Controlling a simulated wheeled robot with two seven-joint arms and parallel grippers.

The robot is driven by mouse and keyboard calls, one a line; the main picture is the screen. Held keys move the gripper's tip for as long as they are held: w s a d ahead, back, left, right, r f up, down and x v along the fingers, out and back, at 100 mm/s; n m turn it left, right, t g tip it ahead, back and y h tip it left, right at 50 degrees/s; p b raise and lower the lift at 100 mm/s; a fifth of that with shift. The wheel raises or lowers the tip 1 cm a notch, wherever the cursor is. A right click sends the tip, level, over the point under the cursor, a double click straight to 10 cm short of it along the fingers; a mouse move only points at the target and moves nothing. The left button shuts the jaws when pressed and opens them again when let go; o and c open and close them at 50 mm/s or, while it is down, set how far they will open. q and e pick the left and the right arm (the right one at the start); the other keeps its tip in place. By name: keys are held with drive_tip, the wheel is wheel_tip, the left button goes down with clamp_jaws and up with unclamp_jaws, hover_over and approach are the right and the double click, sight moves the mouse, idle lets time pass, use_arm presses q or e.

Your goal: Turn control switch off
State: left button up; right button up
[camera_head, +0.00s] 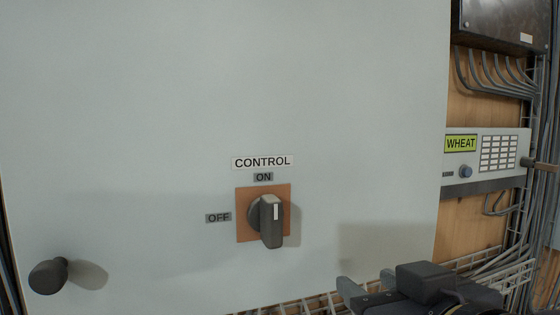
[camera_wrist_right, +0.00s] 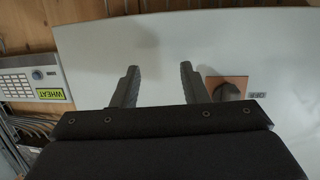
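The control switch (camera_head: 270,220) is a dark grey rotary knob on an orange-brown square plate (camera_head: 246,228) on a pale cabinet door. Its handle stands upright with the white mark toward the ON label (camera_head: 263,177); the OFF label (camera_head: 218,217) is left of the plate. My right gripper (camera_head: 368,282) is low and right of the switch, apart from it. In the right wrist view the gripper (camera_wrist_right: 158,85) is open and empty, with the switch (camera_wrist_right: 228,91) beyond and right of its fingers. My left gripper is not in view.
A dark round knob (camera_head: 48,276) sticks out of the cabinet door (camera_head: 150,100) at lower left. A grey panel with a WHEAT label (camera_head: 461,143) and cables are on the right. The door around the switch is clear.

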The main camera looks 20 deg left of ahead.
sight(275, 232)
drive_tip(key=s+a+r+n+t+y+b, duration=0.1)
drive_tip(key=s+a+r+y+b, duration=0.15)
drive_tip(key=s+a+r, duration=0.35)
drive_tip(key=shift+y, duration=0.25)
drive_tip(key=p+x, duration=0.1)
drive_tip(key=x, duration=0.1)
drive_tip(key=p+x, duration=0.1)
drive_tip(key=x, duration=0.2)
drive_tip(key=p+x, duration=0.2)
drive_tip(key=shift+s+a, duration=0.15)
drive_tip(key=shift+a, duration=0.35)
drive_tip(key=shift+w+a+f, duration=0.1)
drive_tip(key=shift+w+a, duration=0.1)
drive_tip(key=shift+w, duration=0.15)
drive_tip(key=shift+c, duration=0.3)
clamp_jaws()
